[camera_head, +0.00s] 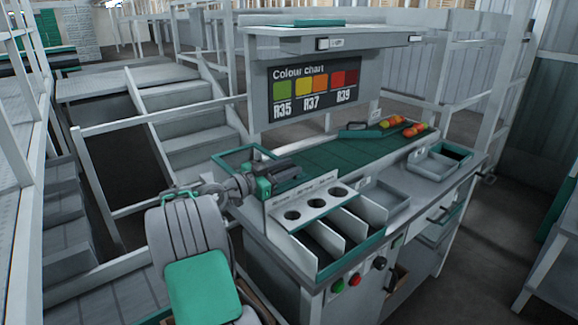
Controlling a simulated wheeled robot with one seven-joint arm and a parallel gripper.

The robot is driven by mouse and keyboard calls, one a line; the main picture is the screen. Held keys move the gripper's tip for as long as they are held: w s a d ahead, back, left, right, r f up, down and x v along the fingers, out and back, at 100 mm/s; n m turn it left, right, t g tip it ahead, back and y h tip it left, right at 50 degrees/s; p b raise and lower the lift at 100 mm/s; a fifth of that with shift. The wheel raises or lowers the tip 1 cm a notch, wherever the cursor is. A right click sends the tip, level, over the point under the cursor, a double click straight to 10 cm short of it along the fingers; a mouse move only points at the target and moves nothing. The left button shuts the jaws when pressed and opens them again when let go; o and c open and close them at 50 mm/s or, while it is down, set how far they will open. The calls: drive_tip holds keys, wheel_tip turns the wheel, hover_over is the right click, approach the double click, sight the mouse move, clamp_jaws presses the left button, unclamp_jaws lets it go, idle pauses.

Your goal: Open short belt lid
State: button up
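The short dark green belt (330,152) runs along the top of a grey sorting bench. I cannot clearly pick out its lid. A teal-edged frame (232,157) stands at the belt's left end, partly behind my arm; I cannot tell whether it is the lid. My gripper (291,172) is over the left part of the bench, above the belt's near edge and behind the panel with round holes. Its fingers are dark and small, and their gap cannot be made out. I see nothing held in it.
Several red and orange tomatoes (409,130) lie at the belt's right end. A grey tray (432,171) stands at right. Near my gripper are the holed panel (296,201) and open chutes (327,238). The colour chart board (314,88) and overhead shelf (380,38) rise behind.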

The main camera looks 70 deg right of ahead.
clamp_jaws()
idle(1.1)
